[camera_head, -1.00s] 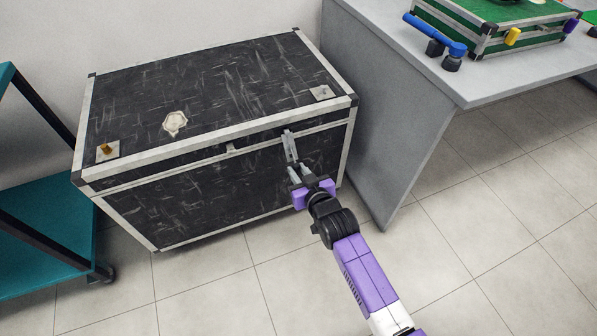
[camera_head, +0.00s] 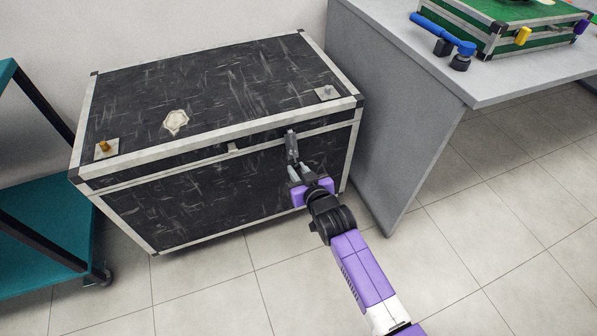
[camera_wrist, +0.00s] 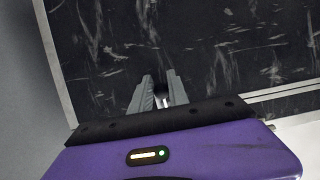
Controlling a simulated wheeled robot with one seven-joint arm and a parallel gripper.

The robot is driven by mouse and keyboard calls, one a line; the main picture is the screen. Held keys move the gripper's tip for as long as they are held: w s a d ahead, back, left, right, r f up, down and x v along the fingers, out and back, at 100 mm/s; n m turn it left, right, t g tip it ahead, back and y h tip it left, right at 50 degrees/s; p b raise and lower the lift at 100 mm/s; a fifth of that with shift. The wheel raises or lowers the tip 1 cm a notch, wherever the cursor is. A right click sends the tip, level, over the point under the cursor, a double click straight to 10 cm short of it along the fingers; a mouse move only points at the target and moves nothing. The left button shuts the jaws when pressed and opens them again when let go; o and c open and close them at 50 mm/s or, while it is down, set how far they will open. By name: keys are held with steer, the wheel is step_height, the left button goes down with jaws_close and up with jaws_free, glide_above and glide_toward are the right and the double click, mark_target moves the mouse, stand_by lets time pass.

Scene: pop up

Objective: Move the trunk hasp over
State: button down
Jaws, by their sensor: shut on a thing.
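The black trunk (camera_head: 200,110) with pale metal edging stands closed against the wall. Its hasp (camera_head: 291,142) is a narrow metal strip at the front right, near the lid seam, and looks dark grey. My gripper (camera_head: 295,168) is in front of the trunk, shut on the hasp's lower part. The hasp's upper end sticks up past the fingers. In the wrist view my fingers (camera_wrist: 158,78) are close together with a small piece between them, mostly hidden. I cannot tell whether the hasp touches the lid.
A grey table (camera_head: 420,70) stands close on the right, bearing a green case (camera_head: 510,35) and a blue-handled object (camera_head: 442,33). A teal shelf cart (camera_head: 40,230) is at the left. The tiled floor in front is open.

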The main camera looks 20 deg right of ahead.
steer(key=shift+b+x, duration=0.95)
steer(key=shift+x, duration=0.4)
steer(key=c, duration=1.2)
jaws_free()
steer(key=shift+p+v, duration=1.8)
steer(key=shift+v, duration=2.15)
